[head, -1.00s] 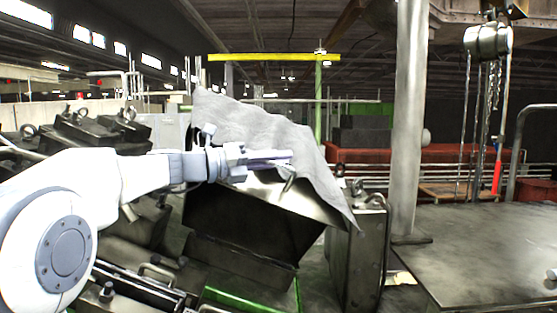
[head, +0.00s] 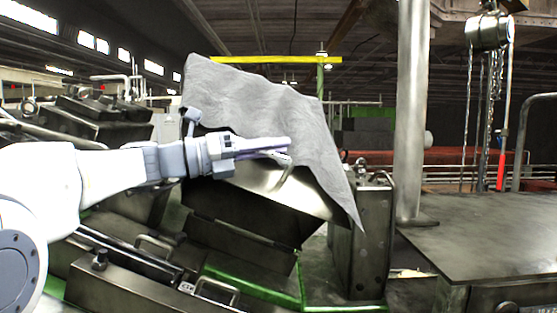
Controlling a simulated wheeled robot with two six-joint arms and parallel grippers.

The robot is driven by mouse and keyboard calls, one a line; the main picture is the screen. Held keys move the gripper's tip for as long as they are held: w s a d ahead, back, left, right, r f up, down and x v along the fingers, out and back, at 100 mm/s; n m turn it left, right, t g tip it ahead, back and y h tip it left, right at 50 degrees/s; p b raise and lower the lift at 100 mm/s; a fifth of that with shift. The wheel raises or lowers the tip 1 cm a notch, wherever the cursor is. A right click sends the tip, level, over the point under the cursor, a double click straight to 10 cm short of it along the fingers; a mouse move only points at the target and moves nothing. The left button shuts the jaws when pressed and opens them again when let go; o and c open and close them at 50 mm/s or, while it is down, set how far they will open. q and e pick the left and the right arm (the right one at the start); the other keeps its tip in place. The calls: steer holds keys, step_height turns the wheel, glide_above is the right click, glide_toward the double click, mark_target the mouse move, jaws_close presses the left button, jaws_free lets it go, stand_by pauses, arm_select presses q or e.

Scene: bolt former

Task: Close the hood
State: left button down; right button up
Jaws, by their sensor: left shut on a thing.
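The hood (head: 265,100) is a large grey sheet that stands raised and tilted over the machine, its right corner sloping down to the right. A shiny panel (head: 262,181) shows below it, over a dark box-like opening (head: 240,216). A curved handle (head: 284,175) shows at my left gripper's tip. My left gripper (head: 280,147) reaches in from the left in front of the hood and is shut on the handle. The jaws hide part of the handle and the hood's lower edge. My right gripper is not in view.
A dark metal block (head: 361,240) stands right of the opening, with a pale pillar (head: 411,120) behind it. A green frame (head: 255,289) and metal bars with handles lie below. A flat dark table (head: 480,240) is at right. A chain hoist (head: 489,30) hangs at upper right.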

arm_select(q)
steer(key=s+a+f+m+g+h+b, duration=0.1)
steer(key=s+a+f+m+g+b, duration=0.2)
steer(key=s+f+m+b, duration=0.3)
steer(key=shift+s+a+f+h+b, duration=0.15)
steer(key=shift+s+f+h+b, duration=0.25)
steer(key=shift+s+f+b, duration=1.2)
steer(key=shift+w+r+b, duration=0.25)
steer(key=shift+r+b, duration=0.15)
steer(key=shift+r, duration=0.15)
